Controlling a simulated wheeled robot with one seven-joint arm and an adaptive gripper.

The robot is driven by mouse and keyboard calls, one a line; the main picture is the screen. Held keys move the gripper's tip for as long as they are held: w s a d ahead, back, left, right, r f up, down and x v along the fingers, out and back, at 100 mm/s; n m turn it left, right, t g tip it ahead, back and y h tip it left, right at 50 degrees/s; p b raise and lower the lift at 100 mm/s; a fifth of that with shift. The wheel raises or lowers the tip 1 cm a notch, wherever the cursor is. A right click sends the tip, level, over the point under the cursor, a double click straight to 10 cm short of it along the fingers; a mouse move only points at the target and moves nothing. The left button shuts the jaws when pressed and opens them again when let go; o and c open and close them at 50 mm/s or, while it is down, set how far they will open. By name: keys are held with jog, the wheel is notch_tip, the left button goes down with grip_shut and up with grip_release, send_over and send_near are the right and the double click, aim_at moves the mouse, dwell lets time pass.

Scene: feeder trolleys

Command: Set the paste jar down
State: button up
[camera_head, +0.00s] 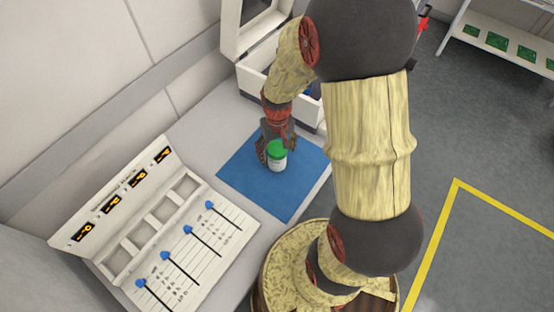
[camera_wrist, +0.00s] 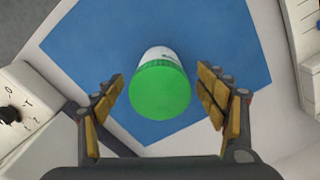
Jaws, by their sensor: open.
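The paste jar (camera_head: 278,160) is white with a green lid and stands upright on the blue mat (camera_head: 243,172). In the wrist view the jar (camera_wrist: 158,54) shows its green lid towards the camera, over the blue mat (camera_wrist: 85,55). My gripper (camera_head: 275,148) is around the top of the jar in the head view. In the wrist view my gripper (camera_wrist: 160,95) has its fingers apart, one on each side of the lid, with a gap on both sides. The jar's base is partly hidden by its lid in the wrist view.
A white panel (camera_head: 215,250) with blue-headed pins and empty slots lies left of the mat. An open white case (camera_head: 250,82) stands behind the mat. A shelf with green boards (camera_head: 497,42) is at the far right. Bare grey tabletop (camera_head: 205,130) surrounds the mat.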

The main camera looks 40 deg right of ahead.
jog(key=c, duration=0.3)
grip_shut()
dwell(1.0)
